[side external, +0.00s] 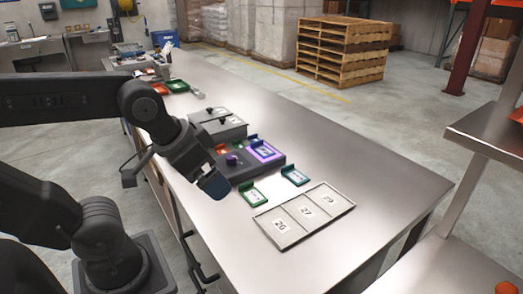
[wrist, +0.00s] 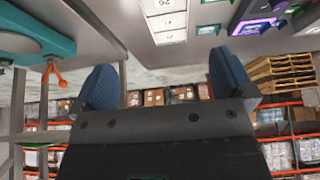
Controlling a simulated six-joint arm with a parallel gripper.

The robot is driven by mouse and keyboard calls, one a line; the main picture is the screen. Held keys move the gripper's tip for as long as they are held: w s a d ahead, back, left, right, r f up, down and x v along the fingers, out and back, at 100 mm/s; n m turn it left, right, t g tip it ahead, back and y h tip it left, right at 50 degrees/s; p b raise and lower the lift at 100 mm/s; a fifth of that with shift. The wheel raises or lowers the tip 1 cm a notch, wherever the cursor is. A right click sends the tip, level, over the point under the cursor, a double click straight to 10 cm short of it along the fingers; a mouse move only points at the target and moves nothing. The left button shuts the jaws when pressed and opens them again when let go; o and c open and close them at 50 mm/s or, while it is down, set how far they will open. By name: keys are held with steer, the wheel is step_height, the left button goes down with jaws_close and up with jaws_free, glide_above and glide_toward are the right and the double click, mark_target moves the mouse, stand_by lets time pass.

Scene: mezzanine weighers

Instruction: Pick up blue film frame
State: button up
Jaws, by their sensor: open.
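The numbered tray (side external: 340,208) lies to the right; grey weighers (side external: 225,131) stand behind. The table's right end is clear.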

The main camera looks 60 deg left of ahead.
steer(key=g, duration=0.1)
glide_above(264, 150)
steer(key=s, duration=0.3)
step_height(264, 150, down, 14)
steer(key=shift+f, duration=0.15)
steer(key=shift+x, duration=2.9)
steer(key=shift+c, duration=0.2)
